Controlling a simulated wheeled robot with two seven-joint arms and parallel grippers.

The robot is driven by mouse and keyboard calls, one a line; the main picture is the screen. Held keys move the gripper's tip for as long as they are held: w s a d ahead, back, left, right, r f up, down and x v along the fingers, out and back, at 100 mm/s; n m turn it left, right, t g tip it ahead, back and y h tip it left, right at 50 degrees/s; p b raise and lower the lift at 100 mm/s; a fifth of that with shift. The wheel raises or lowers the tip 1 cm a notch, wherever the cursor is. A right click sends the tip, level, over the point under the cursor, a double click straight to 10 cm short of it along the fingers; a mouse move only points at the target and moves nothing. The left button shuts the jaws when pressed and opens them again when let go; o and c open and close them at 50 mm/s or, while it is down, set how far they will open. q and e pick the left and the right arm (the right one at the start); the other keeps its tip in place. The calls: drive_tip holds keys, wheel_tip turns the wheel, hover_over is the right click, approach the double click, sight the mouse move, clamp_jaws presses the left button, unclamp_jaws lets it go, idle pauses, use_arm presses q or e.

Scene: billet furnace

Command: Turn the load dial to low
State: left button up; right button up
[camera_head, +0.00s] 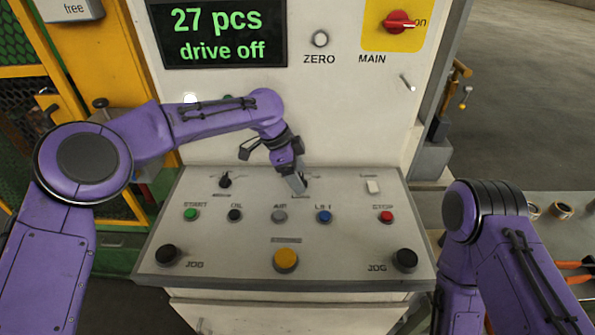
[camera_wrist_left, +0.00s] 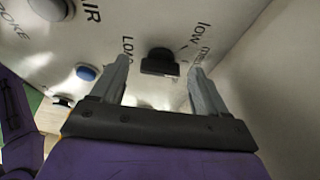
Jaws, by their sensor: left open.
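The load dial (camera_wrist_left: 160,62) is a small black knob on the pale panel in the left wrist view. The word LOAD is beside it and "low" and a partly covered second word are to its right. Its exact setting is hard to read. My left gripper (camera_wrist_left: 160,66) is open, with one grey finger on each side of the dial in that view; I cannot tell whether they touch it. In the head view my left gripper (camera_head: 298,182) points down at the console's upper row and largely hides the dial. My right arm shows at the right, but its gripper is not visible.
The sloping console (camera_head: 240,240) carries another black dial (camera_head: 225,181), a white switch (camera_head: 373,186), a blue button (camera_head: 324,216), a red stop button (camera_head: 386,217) and a yellow button (camera_head: 285,260). The screen (camera_head: 217,35) above reads "27 pcs drive off".

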use_arm(q)
drive_tip(key=shift+d+f, duration=0.1)
drive_tip(key=c, duration=1.1)
drive_tip(key=shift+o, duration=0.2)
